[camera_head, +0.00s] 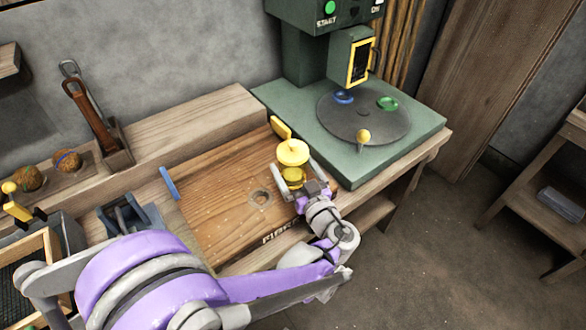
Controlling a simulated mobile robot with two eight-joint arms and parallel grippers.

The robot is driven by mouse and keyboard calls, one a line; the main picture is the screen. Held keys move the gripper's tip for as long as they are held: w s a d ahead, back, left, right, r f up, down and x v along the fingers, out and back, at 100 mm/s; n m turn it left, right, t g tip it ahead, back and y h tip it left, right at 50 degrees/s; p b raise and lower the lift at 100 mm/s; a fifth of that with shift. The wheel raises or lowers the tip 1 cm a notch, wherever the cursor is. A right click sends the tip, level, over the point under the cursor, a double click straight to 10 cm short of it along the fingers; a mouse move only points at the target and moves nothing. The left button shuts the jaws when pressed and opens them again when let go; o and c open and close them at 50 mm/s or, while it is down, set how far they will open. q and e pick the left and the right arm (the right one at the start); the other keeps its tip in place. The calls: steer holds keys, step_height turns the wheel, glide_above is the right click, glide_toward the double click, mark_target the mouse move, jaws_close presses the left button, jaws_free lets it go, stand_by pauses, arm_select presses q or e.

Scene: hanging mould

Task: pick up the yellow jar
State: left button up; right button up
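The yellow jar (292,153) stands upright on the wooden work board (222,205), near its right edge. It has a wide round top with a small knob and a narrower body below. My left gripper (299,181) is low at the jar's near side, with its grey fingers apart on either side of the body. A gap shows between the right finger and the jar; whether the left finger touches it I cannot tell. My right gripper is not in view.
A green press (428,122) with a dark round plate (336,118) stands behind right. A yellow piece (281,128) and a blue piece (169,183) sit at the board's edges. A tool holder (117,158) and round brown balls (68,161) are at left. The board's left part is clear.

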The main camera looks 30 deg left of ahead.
mark_target(294, 144)
arm_select(q)
jaws_close()
step_height(294, 144, up, 10)
steer(key=p, duration=0.4)
steer(key=shift+d+r, duration=0.15)
steer(key=shift+r, duration=0.05)
steer(key=s+d+r+p, duration=0.2)
steer(key=d+r+p, duration=0.3)
steer(key=r+p, duration=0.1)
steer(key=shift+d+r+p, duration=0.15)
steer(key=shift+r+p, duration=0.2)
steer(key=shift+r, duration=0.5)
steer(key=shift+s, duration=0.15)
